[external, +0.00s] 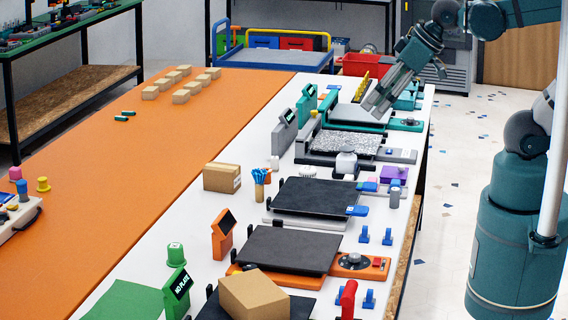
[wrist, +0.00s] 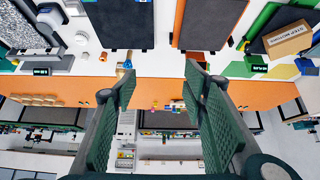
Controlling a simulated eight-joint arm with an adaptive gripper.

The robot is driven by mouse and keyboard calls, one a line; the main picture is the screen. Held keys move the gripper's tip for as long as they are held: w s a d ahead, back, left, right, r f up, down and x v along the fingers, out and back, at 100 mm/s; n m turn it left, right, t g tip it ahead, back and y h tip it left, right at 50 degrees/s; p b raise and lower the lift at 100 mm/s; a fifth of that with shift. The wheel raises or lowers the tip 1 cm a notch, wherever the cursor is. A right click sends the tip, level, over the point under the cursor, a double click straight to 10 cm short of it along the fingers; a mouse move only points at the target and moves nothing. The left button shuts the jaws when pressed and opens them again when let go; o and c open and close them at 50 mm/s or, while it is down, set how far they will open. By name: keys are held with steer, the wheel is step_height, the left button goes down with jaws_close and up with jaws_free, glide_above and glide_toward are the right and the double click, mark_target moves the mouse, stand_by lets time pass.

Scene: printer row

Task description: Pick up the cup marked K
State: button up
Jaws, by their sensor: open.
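No letter K can be read on any cup. A green cup-like piece (external: 176,254) with a pale mark on its top stands by the green display in the external view. Small pink (external: 15,173), yellow (external: 43,184) and blue (external: 22,187) cup-like pieces are at the far left; their marks are too small to read. My gripper (external: 372,104) is above the far printers, tilted down and left. In the wrist view my gripper (wrist: 158,90) is open, with nothing between its fingers. Small coloured pieces (wrist: 177,105) show far beyond the gap.
A row of printers with dark beds (external: 315,203) fills the white table strip. A cardboard box (external: 254,295) sits on the nearest one. Another box (external: 222,177) and a holder with blue-topped tools (external: 260,185) stand beside the row. The orange strip (external: 125,185) is mostly clear.

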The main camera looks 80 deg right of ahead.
steer(key=w, duration=0.1)
steer(key=n+g, duration=0.7)
steer(key=n, duration=1.1)
glide_above(175, 246)
steer(key=f, duration=2.5)
steer(key=shift+d+f+b, duration=0.2)
steer(key=shift+f+b, duration=0.15)
steer(key=shift+b, duration=0.05)
steer(key=shift+a+f, duration=0.15)
steer(key=shift+f, duration=0.15)
steer(key=shift+f, duration=1.3)
